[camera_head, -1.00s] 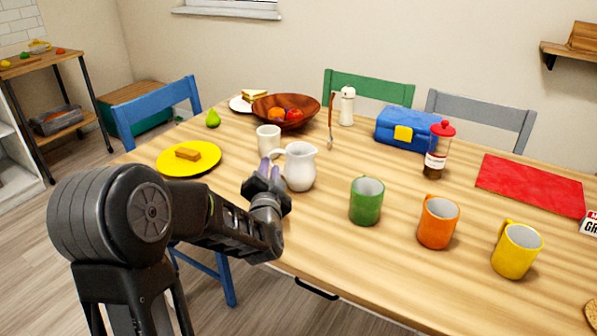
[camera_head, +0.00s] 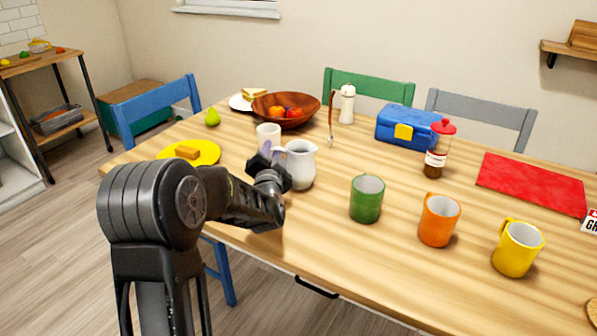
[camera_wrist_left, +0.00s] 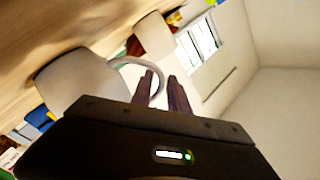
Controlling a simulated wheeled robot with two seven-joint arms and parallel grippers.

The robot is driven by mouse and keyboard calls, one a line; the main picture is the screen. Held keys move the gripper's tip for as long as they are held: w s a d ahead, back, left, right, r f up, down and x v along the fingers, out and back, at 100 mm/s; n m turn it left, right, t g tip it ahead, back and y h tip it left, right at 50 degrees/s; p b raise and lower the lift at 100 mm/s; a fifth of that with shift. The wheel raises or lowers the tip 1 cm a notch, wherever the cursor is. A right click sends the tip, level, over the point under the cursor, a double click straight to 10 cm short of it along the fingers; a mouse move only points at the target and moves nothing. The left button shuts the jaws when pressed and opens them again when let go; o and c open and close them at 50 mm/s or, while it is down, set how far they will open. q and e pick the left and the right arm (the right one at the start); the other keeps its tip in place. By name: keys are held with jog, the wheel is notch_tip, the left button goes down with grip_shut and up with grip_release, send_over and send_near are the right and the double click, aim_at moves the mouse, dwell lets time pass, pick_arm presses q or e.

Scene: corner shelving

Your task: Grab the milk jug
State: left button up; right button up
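The milk jug (camera_head: 300,165) is a white pitcher standing upright on the wooden table, its handle on the left side. My left gripper (camera_head: 272,152) is at the jug's handle, with its fingers partly hidden in the head view. In the left wrist view, which is turned on its side, the jug (camera_wrist_left: 78,80) is at the left and its handle loop reaches the fingers (camera_wrist_left: 164,88). The fingers look apart, with a gap between them near the outer part of the handle. Whether they touch it I cannot tell. My right gripper is not in view.
A white cup (camera_head: 268,137) stands close behind the gripper, left of the jug. A green mug (camera_head: 366,200) stands to the right, then orange (camera_head: 438,222) and yellow (camera_head: 516,250) mugs. A wooden fruit bowl (camera_head: 286,113) is behind. The table front is clear.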

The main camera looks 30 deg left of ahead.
pick_arm(q)
jog(key=shift+w, duration=0.1)
jog(key=shift+c, duration=0.4)
grip_shut()
jog(key=shift+r, duration=0.1)
dwell(1.2)
